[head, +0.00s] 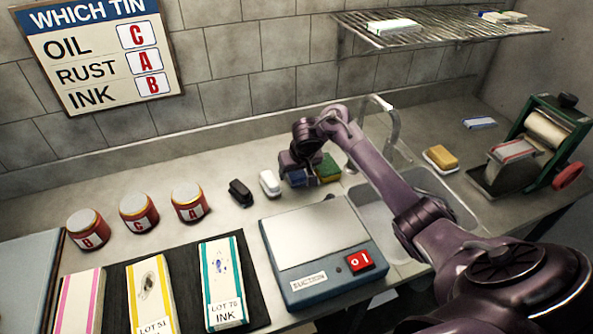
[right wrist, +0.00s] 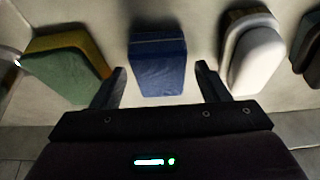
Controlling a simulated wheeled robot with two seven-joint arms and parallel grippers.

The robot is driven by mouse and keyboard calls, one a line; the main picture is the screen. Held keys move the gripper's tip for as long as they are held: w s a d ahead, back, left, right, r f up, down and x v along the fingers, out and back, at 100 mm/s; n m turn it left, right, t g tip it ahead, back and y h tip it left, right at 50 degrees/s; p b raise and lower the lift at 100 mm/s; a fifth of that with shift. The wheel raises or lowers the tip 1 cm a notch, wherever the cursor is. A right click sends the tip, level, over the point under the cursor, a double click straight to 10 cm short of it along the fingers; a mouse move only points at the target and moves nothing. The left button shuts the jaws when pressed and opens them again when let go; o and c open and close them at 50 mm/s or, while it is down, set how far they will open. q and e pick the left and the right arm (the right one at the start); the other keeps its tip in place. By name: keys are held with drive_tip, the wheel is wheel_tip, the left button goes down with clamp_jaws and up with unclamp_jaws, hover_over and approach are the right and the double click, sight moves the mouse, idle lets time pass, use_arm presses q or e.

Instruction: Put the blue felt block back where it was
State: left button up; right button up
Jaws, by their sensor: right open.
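The blue felt block (right wrist: 158,66) lies on the worktop in the right wrist view, between the two fingers of my right gripper (right wrist: 160,70). A gap shows between each finger and the block, so the gripper is open and not holding it. In the head view my right gripper (head: 294,167) points down over the row of blocks at the back of the counter. The blue block (head: 297,178) shows only partly below it there. My left gripper is not in view.
A green and yellow sponge (right wrist: 68,62) and a white block (right wrist: 254,50) flank the blue block closely. A black block (head: 240,192) lies further left. The suction box (head: 315,245) stands in front; the sink (head: 440,195) is to the right.

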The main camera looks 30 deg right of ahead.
sight(299, 177)
drive_tip(key=p+v, duration=0.1)
drive_tip(key=v, duration=0.1)
drive_tip(key=p+v, duration=0.1)
drive_tip(key=v, duration=0.1)
drive_tip(key=p+v, duration=0.1)
drive_tip(key=v, duration=0.2)
drive_tip(key=shift+w+d+r, duration=0.1)
drive_tip(key=shift+w+r, duration=0.1)
drive_tip(key=shift+s+p+v, duration=0.2)
drive_tip(key=shift+p+v, duration=2.3)
drive_tip(key=shift+p, duration=0.3)
drive_tip(key=shift+f, duration=0.15)
